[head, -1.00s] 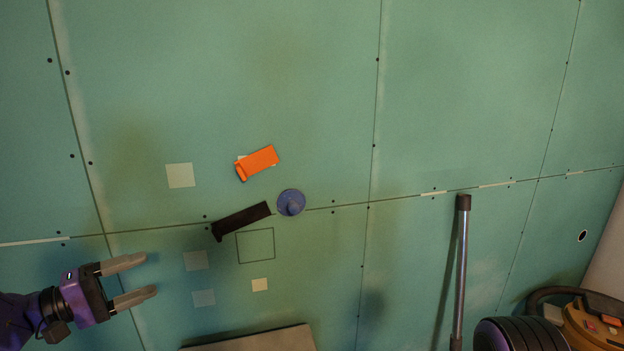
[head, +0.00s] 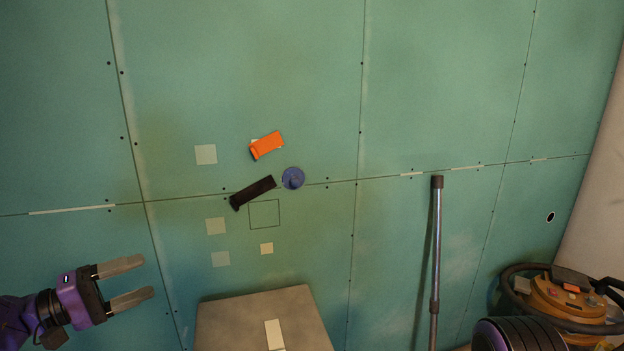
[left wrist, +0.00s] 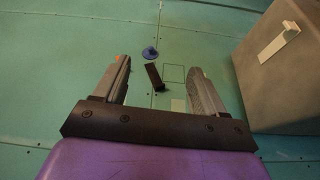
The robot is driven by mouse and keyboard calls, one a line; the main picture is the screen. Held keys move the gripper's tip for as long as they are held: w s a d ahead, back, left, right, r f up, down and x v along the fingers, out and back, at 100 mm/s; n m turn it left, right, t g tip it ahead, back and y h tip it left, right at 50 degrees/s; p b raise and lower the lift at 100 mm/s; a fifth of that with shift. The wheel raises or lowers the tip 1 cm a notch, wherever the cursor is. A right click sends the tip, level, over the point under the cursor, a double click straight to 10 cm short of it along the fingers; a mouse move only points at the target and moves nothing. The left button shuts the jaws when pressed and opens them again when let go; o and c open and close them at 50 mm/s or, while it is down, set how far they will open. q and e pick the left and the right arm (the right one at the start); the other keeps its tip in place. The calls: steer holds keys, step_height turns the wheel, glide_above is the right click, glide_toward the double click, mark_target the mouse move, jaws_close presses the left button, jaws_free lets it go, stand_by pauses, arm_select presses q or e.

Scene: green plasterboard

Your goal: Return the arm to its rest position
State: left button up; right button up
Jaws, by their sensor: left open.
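My left gripper (head: 148,278) is at the lower left of the head view, its two grey fingers spread apart and pointing right, with nothing between them. It stands apart from the objects at the plasterboard wall. In the left wrist view its open fingers (left wrist: 160,80) frame a dark brown block (left wrist: 154,77) and a blue round knob (left wrist: 149,52) farther off. In the head view the block (head: 253,192) is tilted beside the blue knob (head: 293,178), with an orange block (head: 267,145) above. My right gripper is not seen.
A grey box (head: 262,312) stands at the bottom centre with a pale strip (head: 274,334) on top; it is at the right in the left wrist view (left wrist: 285,85). A metal pole (head: 436,250) leans at the right, near an orange vacuum cleaner (head: 560,298). Pale squares (head: 206,154) mark the wall.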

arm_select(q)
steer(key=w+a+f+m+t+y, duration=0.2)
steer(key=w+a+f+t+y, duration=0.1)
steer(key=w+t+y, duration=0.25)
steer(key=s+f+n+g+y+b, duration=0.1)
steer(key=s+f+g+y, duration=0.3)
steer(key=f, duration=0.8)
steer(key=s+f+n+t+y+b, duration=0.15)
steer(key=f+y, duration=0.45)
steer(key=f, duration=0.6)
steer(key=s+d+f+g+b, duration=0.1)
steer(key=s+d+f+g, duration=0.1)
steer(key=s+f, duration=0.5)
steer(key=s+d+f+g+y+b, duration=0.1)
steer(key=s+f+g, duration=0.4)
steer(key=s, duration=0.8)
steer(key=s+d+f+g+y+b, duration=0.1)
steer(key=s+f+g, duration=0.3)
steer(key=s+f, duration=0.6)
steer(key=shift+d+f+m+b, duration=0.15)
steer(key=shift+d+m+b, duration=0.25)
steer(key=shift+d, duration=0.5)
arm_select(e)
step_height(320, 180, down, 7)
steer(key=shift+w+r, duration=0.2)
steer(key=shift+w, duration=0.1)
